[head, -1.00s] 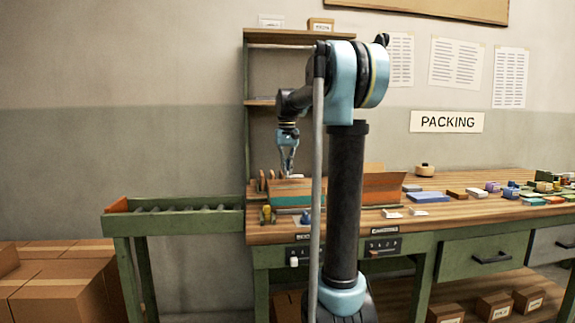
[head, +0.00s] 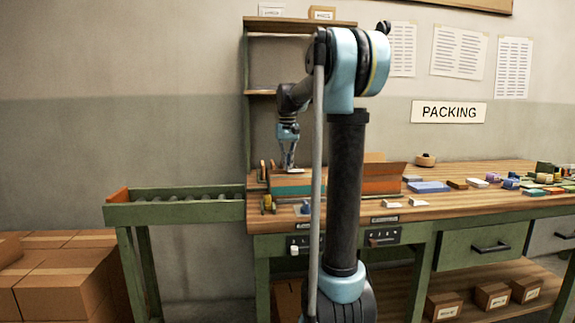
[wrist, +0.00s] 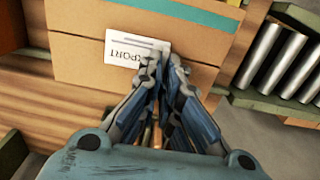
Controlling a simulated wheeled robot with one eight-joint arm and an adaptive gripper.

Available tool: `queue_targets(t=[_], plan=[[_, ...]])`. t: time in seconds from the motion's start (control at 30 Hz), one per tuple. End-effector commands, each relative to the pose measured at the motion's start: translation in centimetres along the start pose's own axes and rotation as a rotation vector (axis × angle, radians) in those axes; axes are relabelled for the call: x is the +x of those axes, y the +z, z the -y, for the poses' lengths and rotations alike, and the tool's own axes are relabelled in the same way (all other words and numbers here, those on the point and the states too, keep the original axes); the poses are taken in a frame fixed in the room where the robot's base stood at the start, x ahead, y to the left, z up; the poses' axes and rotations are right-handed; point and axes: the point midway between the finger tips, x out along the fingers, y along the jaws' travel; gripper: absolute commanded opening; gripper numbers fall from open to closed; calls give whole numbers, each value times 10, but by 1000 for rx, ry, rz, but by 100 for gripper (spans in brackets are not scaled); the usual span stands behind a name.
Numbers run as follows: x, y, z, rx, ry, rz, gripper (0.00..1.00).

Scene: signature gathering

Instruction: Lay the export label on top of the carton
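The brown carton (wrist: 75,62) has a shut top with a seam and a teal band in the wrist view. In the head view its teal-banded side (head: 290,190) shows on the bench, partly hidden by my arm. The white export label (wrist: 122,45), its print upside down, is over the carton top, near the seam. My gripper (wrist: 160,52) has its fingertips close together on the label's right edge. In the head view my gripper (head: 289,167) points down at the carton top. I cannot tell whether the label lies flat on the carton or is slightly above it.
A roller conveyor (head: 175,207) adjoins the bench's left end; its rollers also show in the wrist view (wrist: 262,55). Another open box (head: 383,188) stands right of my arm. Several small items lie on the bench's right. A shelf (head: 300,34) rises behind.

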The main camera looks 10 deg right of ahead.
Motion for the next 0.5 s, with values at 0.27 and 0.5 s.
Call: queue_targets(t=[0.27, 0.5], plan=[[5, 0, -1, 1, 0, 0, 0], [7, 0, -1, 1, 0, 0, 18]])
